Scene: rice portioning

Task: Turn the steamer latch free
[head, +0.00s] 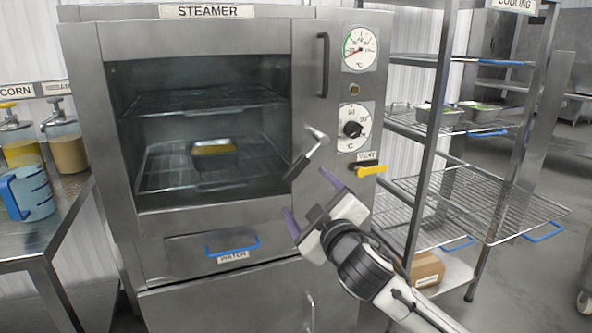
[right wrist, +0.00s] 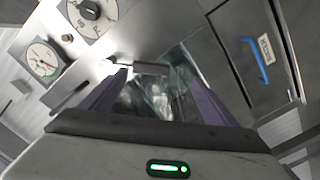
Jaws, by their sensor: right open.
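The steamer (head: 180,37) stands ahead with its glass-fronted door closed. Its latch (head: 308,158) is a short lever with a dark grip on the door's right side, slanting down to the left from a silver pivot. My right gripper (head: 311,203) is open and empty, just below the latch, its purple fingers pointing at the door. In the right wrist view, the latch (right wrist: 150,68) shows ahead of the gap between the open fingers (right wrist: 155,92); I cannot tell whether they touch it. My left gripper is not in view.
A pan (head: 214,158) sits on a rack inside the steamer. A black door handle (head: 324,65), a dial knob (head: 353,129) and a yellow vent lever (head: 370,169) are near the latch. A wire cooling rack (head: 480,200) stands right; a side table with dispensers (head: 66,140) stands left.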

